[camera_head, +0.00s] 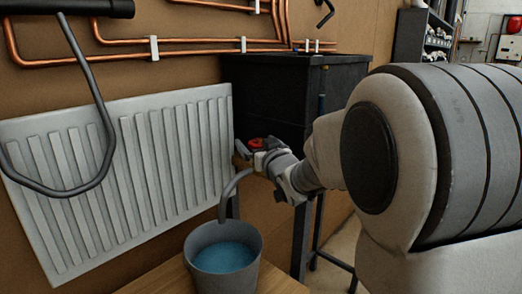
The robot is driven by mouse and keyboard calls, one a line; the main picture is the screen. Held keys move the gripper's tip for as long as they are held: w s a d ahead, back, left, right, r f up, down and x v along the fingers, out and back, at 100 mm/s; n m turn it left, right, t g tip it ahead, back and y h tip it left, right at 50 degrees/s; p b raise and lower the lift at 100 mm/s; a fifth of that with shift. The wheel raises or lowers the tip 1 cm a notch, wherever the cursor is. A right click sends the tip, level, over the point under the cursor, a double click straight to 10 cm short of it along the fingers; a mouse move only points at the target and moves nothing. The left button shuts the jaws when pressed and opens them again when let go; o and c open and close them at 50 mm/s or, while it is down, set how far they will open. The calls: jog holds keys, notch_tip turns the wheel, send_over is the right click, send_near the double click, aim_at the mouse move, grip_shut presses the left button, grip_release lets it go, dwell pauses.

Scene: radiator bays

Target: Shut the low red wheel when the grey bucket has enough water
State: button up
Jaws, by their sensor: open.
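The low red wheel (257,143) shows just beside my gripper (262,152), near the right end of the radiator and in front of the black cabinet. My gripper is open and close around or against the wheel; I cannot tell if the fingers touch it. A grey curved spout (231,190) bends down from there to the grey bucket (205,236). The bucket stands upright on a wooden surface and holds blue water (225,257), its surface below the rim. I cannot tell if water is running from the spout.
A white radiator (140,165) is on the brown wall, with copper pipes (190,43) above it. A dark bent tube (85,75) hangs at the left. A black cabinet (265,95) stands behind my gripper. The wooden surface (160,281) is bare left of the bucket.

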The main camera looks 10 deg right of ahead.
jog(key=s+d, duration=0.2)
jog(key=s, duration=1.5)
jog(key=shift+d, duration=0.2)
jog(key=shift+r, duration=0.1)
jog(key=s+a+f+g+h+p, duration=0.1)
jog(key=s+g+p, duration=0.3)
jog(key=s, duration=0.6)
jog(key=s+a+f+m+g+h+p, duration=0.1)
jog(key=s+g+p, duration=0.3)
jog(key=s+g, duration=0.4)
jog(key=shift+s+m+h, duration=0.3)
jog(key=shift+s, duration=0.75)
jog(key=shift+f, duration=0.1)
jog(key=shift+c, duration=0.2)
